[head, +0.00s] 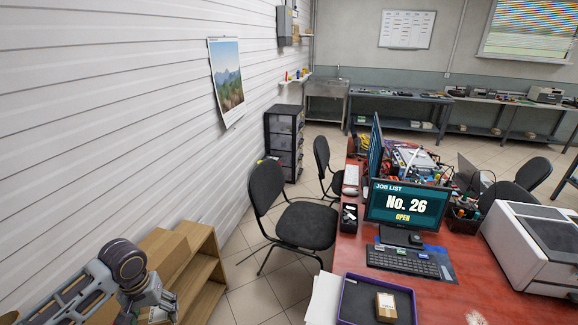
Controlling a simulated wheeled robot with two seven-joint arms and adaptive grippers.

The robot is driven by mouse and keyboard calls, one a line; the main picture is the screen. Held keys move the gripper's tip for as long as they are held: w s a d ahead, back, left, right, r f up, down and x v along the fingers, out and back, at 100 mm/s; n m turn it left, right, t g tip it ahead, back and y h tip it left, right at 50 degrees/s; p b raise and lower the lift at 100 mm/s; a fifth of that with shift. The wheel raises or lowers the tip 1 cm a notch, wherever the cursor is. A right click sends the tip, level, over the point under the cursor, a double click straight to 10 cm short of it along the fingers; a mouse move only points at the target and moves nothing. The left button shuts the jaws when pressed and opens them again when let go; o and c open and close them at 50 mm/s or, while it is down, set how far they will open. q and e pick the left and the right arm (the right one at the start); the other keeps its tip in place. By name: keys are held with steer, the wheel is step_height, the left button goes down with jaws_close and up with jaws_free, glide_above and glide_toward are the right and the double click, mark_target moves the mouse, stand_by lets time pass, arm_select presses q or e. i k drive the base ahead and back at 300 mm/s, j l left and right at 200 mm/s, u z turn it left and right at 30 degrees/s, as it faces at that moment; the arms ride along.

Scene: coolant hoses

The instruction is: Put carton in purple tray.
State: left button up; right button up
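The purple tray (378,281) lies on the red desk at the bottom of the head view; its rim is purple and its floor dark. A small brown carton (386,306) with a pale label sits within the tray's outline, towards its right side. The tray's near edge is cut off by the frame. My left arm comes in at the lower left, with its end (152,300) by the wooden shelf, well away from the tray. Its fingers cannot be made out. My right gripper is not in view.
The red desk (462,290) also holds a monitor (407,203), a keyboard (402,261), a black box (349,218) and a large printer (538,247). White papers (323,299) lie left of the tray. A black chair (305,224) and wooden shelf (203,270) flank open tiled floor.

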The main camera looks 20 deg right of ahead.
mark_target(360, 295)
steer(key=k+l, duration=0.2)
steer(key=l, duration=0.15)
steer(key=k+l+z, duration=0.1)
steer(key=l, duration=0.2)
steer(key=k+l+z, duration=0.1)
steer(key=l, duration=0.25)
steer(key=k+l, duration=0.3)
steer(key=k+l+z, duration=0.1)
steer(key=l, duration=0.75)
steer(key=l+z, duration=0.15)
steer(key=l, duration=0.35)
